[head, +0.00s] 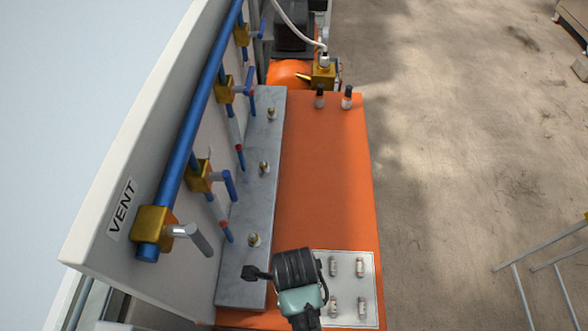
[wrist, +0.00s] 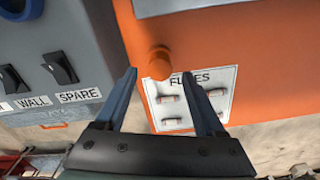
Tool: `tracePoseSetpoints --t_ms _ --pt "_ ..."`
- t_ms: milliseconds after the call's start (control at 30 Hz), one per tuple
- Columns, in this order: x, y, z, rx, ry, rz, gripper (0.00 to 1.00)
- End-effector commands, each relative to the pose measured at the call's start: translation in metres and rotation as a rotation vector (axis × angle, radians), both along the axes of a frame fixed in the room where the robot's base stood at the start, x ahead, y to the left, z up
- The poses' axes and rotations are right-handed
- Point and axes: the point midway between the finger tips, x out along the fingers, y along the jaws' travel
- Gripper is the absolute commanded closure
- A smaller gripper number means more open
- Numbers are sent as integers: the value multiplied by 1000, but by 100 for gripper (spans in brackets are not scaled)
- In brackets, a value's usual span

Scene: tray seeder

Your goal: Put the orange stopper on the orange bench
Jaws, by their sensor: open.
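The orange stopper (wrist: 160,63) is a short round peg. In the wrist view it appears against the orange bench (wrist: 215,45), at the upper edge of the white fuse plate. My gripper (wrist: 158,73) is open, with one dark blue finger on each side of the stopper in the picture. No contact shows, and I cannot tell how far the stopper is from the fingertips. In the head view the orange bench (head: 325,165) runs away from me. My arm covers part of its near end, and I cannot make out the stopper there.
The white fuse plate (head: 345,290) holds several small fuses. A grey metal strip (head: 250,185) with brass fittings runs along the bench's left side. Two small dark-topped bottles (head: 333,99) stand at the far end. A grey switch box (wrist: 50,65) is left in the wrist view.

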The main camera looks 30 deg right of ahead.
Motion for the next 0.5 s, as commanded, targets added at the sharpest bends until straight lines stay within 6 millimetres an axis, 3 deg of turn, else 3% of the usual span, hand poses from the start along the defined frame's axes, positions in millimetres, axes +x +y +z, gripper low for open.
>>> tracePoseSetpoints --t_ms 300,500 --pt "2 -1 65 -1 -5 0 29" --pt "1 0 82 -1 -2 0 29"
